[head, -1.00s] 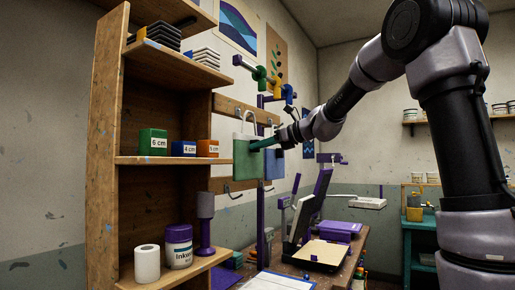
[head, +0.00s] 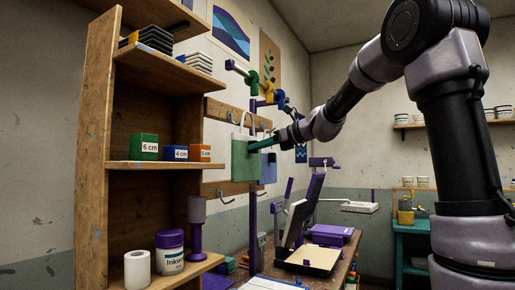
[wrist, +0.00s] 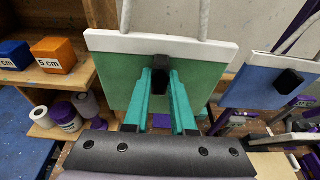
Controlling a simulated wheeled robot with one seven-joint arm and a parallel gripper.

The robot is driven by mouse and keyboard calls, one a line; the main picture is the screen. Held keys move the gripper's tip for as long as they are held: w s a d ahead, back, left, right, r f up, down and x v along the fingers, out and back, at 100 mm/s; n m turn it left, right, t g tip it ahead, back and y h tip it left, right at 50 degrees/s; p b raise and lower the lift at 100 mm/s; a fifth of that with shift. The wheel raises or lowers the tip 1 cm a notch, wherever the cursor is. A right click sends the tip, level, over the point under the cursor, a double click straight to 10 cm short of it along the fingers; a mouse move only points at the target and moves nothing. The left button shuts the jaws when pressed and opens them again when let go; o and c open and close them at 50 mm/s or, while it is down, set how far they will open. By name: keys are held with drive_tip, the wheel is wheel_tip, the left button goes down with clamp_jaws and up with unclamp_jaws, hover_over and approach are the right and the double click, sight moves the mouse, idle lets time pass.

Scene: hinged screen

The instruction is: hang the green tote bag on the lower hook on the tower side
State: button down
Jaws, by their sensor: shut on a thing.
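The green tote bag (head: 241,163), with a white top band and pale handle loops, hangs upright in the head view and fills the middle of the wrist view (wrist: 112,72). My gripper (head: 272,142) is shut on the bag's dark tab; its teal fingers (wrist: 160,84) show at the tab in the wrist view. The bag hides part of both rails. I cannot tell whether the handles touch a hook on the upper rail (head: 214,108).
The wooden shelf tower (head: 92,150) stands close on the left, holding labelled blocks, a paper roll and a jar. A blue bag (head: 268,167) hangs just right of the green one. A cluttered desk (head: 335,270) lies below right.

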drive_tip(key=shift+d, duration=0.15)
drive_tip(key=v, duration=0.5)
drive_tip(key=shift+f, duration=0.1)
idle(0.4)
idle(1.3)
wheel_tip(320, 180, down, 28)
drive_tip(key=a, duration=0.1)
drive_tip(key=shift+w+a, duration=0.15)
drive_tip(key=shift+w, duration=0.2)
